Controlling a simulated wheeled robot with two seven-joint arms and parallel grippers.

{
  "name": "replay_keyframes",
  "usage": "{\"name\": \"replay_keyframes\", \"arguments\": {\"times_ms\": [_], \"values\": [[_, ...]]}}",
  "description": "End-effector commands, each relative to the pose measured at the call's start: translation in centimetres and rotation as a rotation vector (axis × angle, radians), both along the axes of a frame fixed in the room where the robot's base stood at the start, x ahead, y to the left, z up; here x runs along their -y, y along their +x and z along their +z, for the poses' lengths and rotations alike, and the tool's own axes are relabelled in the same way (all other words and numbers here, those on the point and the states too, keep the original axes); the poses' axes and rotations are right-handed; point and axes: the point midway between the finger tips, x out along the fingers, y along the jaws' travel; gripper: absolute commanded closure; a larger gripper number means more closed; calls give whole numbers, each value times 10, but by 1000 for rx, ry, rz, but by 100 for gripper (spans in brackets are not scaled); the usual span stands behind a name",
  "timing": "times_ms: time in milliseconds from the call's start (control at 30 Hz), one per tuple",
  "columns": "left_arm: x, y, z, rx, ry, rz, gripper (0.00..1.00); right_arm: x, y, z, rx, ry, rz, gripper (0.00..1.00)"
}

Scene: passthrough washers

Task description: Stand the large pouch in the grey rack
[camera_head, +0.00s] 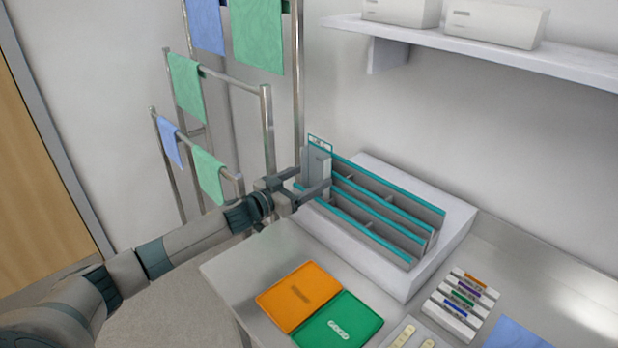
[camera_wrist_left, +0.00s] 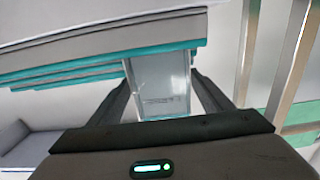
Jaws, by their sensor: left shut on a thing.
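The grey rack (camera_head: 412,240) with teal edges stands on a white block at the back of the table. It has several long slots. A pale grey pouch (camera_head: 316,166) stands upright at the rack's left end. My left gripper (camera_head: 312,186) is shut on the pouch. The pouch also shows between the fingers in the left wrist view (camera_wrist_left: 161,82), close against the rack's teal-edged walls (camera_wrist_left: 75,76). The pouch's lower edge is hidden in the head view, so I cannot tell whether it rests in a slot. My right gripper is not in view.
An orange tray (camera_head: 299,294) and a green tray (camera_head: 340,322) lie on the table in front of the rack. A small white holder (camera_head: 458,305) with coloured strips stands to the right. A metal towel rail (camera_head: 268,140) rises close behind my left arm.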

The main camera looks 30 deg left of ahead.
Motion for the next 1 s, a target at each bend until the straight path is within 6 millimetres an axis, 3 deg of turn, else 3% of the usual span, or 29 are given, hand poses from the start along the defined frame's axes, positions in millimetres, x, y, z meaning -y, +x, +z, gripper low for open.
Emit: {"name": "replay_keyframes", "arguments": {"times_ms": [167, 200, 267, 733, 1000], "values": [[0, 0, 0, 0, 0, 0, 48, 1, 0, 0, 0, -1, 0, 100], [0, 0, 0, 0, 0, 0, 20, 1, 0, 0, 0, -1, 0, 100], [0, 0, 0, 0, 0, 0, 6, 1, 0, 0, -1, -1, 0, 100], [-2, -4, -1, 0, 0, 0, 5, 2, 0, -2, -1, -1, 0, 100], [-11, -29, -3, -2, 1, 0, 5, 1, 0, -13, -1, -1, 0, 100]]}}
